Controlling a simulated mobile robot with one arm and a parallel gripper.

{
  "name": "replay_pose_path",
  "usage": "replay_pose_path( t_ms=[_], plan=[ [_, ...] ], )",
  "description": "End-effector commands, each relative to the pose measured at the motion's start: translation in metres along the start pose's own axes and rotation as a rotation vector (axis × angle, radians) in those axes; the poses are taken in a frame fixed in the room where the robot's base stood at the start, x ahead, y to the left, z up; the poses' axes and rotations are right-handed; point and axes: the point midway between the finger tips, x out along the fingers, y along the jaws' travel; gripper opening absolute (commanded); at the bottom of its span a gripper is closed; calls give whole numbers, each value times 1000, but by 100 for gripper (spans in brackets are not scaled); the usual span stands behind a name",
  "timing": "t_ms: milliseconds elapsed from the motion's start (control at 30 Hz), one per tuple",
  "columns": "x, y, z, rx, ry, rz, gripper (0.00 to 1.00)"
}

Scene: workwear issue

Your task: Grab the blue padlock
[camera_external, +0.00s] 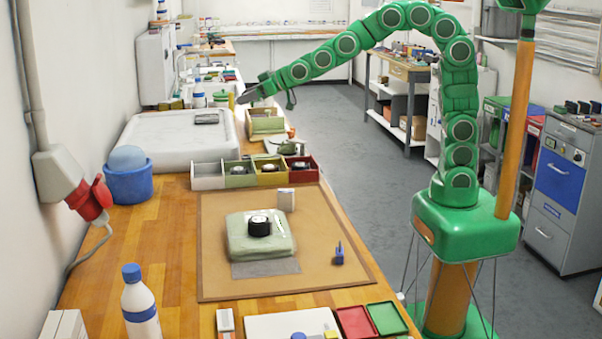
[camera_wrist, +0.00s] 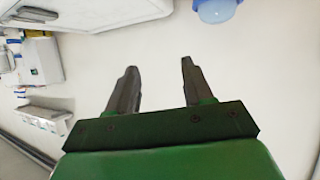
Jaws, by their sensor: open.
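A small blue object (camera_external: 339,253), which looks like the blue padlock, stands at the right side of the brown mat (camera_external: 225,285) in the external view. It is too small there to make out its details. My gripper (camera_external: 243,96) is far behind it, raised over the back part of the bench near the green bin. In the wrist view my gripper (camera_wrist: 158,65) has its two dark fingers apart with nothing between them. The padlock does not show in the wrist view.
On the mat lie a folded green cloth (camera_external: 240,242) with a black roll (camera_external: 259,226) and a small white box (camera_external: 286,199). Coloured bins (camera_external: 208,177) line its back edge. A blue bucket (camera_external: 129,184) and bottle (camera_external: 140,305) stand left; red and green trays (camera_external: 386,318) in front.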

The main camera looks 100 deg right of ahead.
Motion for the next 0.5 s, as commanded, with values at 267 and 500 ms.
replay_pose_path(
  t_ms=[267, 500],
  plan=[
    [-50, -145, 120, 847, -537, -175, 51],
    [-144, -276, 161, 1391, -1080, -223, 51]
  ],
)
